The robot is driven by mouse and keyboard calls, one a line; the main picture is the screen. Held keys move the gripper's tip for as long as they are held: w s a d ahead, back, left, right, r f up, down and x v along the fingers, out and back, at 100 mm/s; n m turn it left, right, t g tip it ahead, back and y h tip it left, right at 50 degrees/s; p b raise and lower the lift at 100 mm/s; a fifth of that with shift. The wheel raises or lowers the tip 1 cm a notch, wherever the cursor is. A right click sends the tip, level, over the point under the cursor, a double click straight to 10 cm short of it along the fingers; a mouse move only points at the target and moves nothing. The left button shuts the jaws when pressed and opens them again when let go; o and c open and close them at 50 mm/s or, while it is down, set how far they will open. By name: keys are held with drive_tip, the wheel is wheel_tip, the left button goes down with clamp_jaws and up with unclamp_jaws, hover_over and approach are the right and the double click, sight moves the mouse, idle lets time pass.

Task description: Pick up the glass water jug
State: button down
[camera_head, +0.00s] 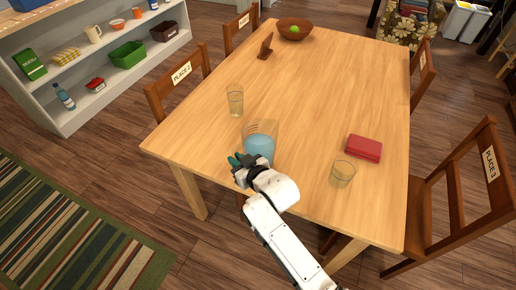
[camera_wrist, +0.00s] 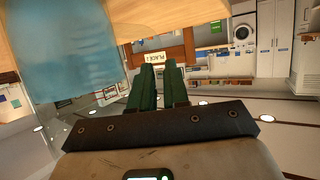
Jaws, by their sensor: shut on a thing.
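The glass water jug (camera_head: 260,148) holds blue water and stands at the near edge of the wooden table in the head view. Its blue side fills the upper left of the wrist view (camera_wrist: 66,62). My gripper (camera_head: 240,160) is at the left side of the jug, with its green fingers close together. The fingers also show in the wrist view (camera_wrist: 157,85), shut on the jug, apparently at its handle. The exact grip point is hidden by the fingers. I cannot tell whether the jug's base touches the table.
On the table (camera_head: 310,110) are a tall glass (camera_head: 235,100), a short glass (camera_head: 343,174), a red box (camera_head: 364,148), a brown stand (camera_head: 265,46) and a bowl (camera_head: 295,29) with a green fruit. Chairs surround it. The table's middle is clear.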

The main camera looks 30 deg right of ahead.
sight(235, 152)
drive_tip(key=shift+w+r, duration=0.1)
drive_tip(key=shift+r, duration=0.15)
drive_tip(key=shift+r, duration=0.1)
idle(0.4)
wheel_tip(235, 152, up, 3)
drive_tip(key=shift+r, duration=0.1)
drive_tip(key=w+r+v, duration=0.1)
drive_tip(key=r+v, duration=0.2)
drive_tip(key=v, duration=1.3)
drive_tip(key=shift+d, duration=0.2)
idle(0.4)
drive_tip(key=shift+s+r, duration=0.1)
drive_tip(key=shift+r, duration=0.1)
